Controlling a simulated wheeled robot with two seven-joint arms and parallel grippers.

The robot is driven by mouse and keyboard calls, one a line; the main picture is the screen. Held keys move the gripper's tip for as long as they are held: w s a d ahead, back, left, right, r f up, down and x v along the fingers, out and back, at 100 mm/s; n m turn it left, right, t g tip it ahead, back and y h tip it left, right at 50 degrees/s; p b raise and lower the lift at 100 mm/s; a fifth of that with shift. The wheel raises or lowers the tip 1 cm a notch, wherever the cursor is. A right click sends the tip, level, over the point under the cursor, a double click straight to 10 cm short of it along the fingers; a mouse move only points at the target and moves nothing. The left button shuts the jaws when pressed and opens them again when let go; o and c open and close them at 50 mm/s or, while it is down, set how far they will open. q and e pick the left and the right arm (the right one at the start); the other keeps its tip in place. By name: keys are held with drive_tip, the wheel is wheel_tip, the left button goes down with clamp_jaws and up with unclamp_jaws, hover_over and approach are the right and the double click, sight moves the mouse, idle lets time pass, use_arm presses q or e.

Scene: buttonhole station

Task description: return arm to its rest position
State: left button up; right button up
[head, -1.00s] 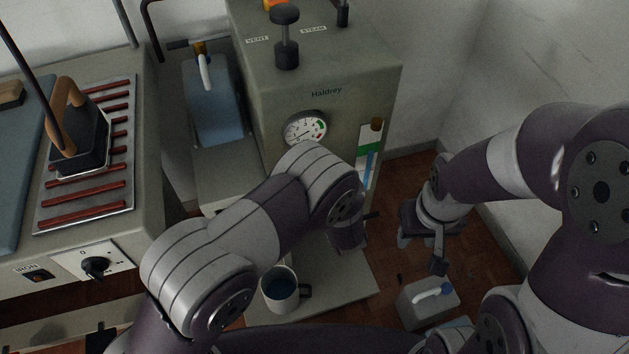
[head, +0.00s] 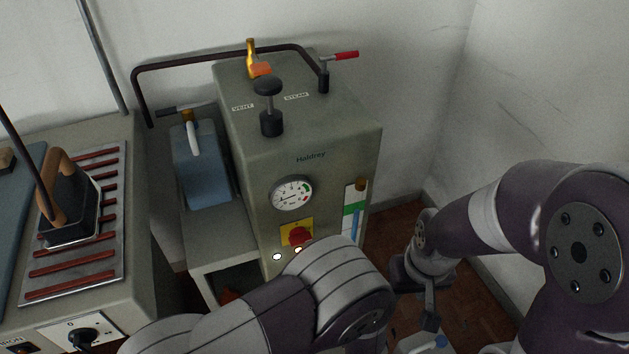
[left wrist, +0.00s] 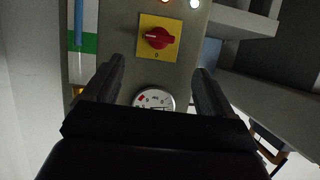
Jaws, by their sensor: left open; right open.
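My left arm (head: 340,285) crosses the bottom of the head view in front of the boiler; its gripper is out of sight there. In the left wrist view my left gripper (left wrist: 160,80) is open and empty, its fingers framing the boiler front, which appears upside down. My right gripper (head: 430,310) hangs at the lower right of the head view, beside the boiler and above the floor. It is open, with nothing seen in it; its fingers show only in part.
The grey boiler (head: 311,125) has a gauge (head: 292,193) and a red rotary switch (head: 297,235), also in the left wrist view (left wrist: 158,38). A blue tank (head: 203,165) stands on a shelf left of it. An iron (head: 70,212) rests on a barred plate. Walls close in at right.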

use_arm(q)
drive_tip(key=s+d+f+m+g+h, duration=0.5)
drive_tip(key=s+f+g, duration=0.1)
drive_tip(key=s+g, duration=0.1)
drive_tip(key=s+a+r+g, duration=0.1)
drive_tip(key=a+r, duration=0.4)
drive_tip(key=a, duration=0.4)
drive_tip(key=s+a+r+n+g, duration=0.1)
drive_tip(key=a+r+g, duration=0.1)
drive_tip(key=a+r, duration=0.55)
drive_tip(key=s+a+r+g, duration=0.1)
drive_tip(key=a+r, duration=0.3)
drive_tip(key=a, duration=0.7)
wheel_tip(320, 180, up, 15)
drive_tip(key=p, duration=1.5)
drive_tip(key=shift+d+y, duration=0.3)
drive_tip(key=shift+y, duration=0.1)
